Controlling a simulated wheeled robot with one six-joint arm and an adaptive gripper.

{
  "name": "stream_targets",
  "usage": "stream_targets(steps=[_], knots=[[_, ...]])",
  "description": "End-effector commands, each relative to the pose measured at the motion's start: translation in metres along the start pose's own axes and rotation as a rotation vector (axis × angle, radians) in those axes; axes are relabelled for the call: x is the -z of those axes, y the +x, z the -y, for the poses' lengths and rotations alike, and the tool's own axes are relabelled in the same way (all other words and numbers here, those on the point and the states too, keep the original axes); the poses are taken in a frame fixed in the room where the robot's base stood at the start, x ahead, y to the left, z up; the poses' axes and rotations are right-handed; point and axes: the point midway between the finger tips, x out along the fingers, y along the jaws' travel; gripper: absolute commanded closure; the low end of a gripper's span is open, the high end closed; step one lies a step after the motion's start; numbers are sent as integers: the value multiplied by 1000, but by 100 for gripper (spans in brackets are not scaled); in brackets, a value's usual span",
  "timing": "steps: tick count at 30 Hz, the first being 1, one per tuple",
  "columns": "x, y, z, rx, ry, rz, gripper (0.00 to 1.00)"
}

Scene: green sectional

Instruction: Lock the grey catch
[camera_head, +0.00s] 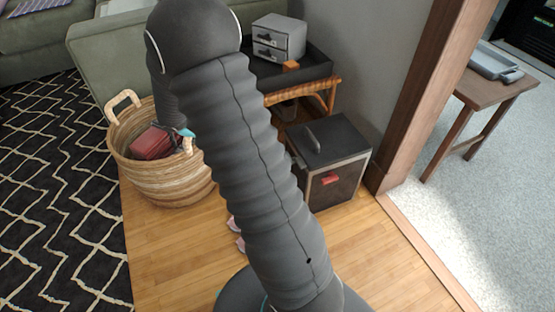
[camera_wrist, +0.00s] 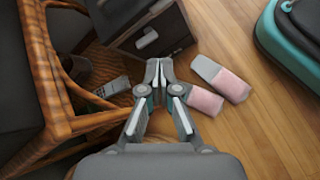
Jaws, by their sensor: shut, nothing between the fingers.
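A light grey bar-shaped piece, which looks like the grey catch (camera_wrist: 147,38), sits on a dark face of the box (camera_wrist: 130,22) at the top of the wrist view. Whether it is locked I cannot tell. The dark-lidded box also shows in the head view (camera_head: 345,140), with a grey bar (camera_head: 312,138) on its lid and a red piece (camera_head: 330,179) on its front. My gripper (camera_wrist: 158,68) is shut and empty, its tips just below the catch in the wrist picture and seemingly apart from it.
A wicker table (camera_wrist: 48,90) stands close on the left in the wrist view, with a grey remote-like object (camera_wrist: 112,86) beside its leg. Pink-and-grey slippers (camera_wrist: 222,78) lie on the floor to the right. A woven basket (camera_head: 165,185) stands left of my arm.

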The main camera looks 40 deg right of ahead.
Motion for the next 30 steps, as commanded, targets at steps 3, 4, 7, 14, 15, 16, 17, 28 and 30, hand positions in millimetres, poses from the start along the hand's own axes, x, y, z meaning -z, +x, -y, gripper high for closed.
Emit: stream_targets(steps=[3,4,7,14,15,16,17,28,30], knots=[[32,34,-2,-39,-101,85,100],[40,42,-3,-51,-125,105,100],[64,70,-4,-87,-209,167,100],[114,128,2,-165,-382,287,100],[120,136,4,-175,-406,301,100],[124,142,6,-183,-422,311,100],[128,146,6,-189,-435,320,100],[143,165,11,-217,-491,352,100],[143,165,11,-217,-491,352,100]])
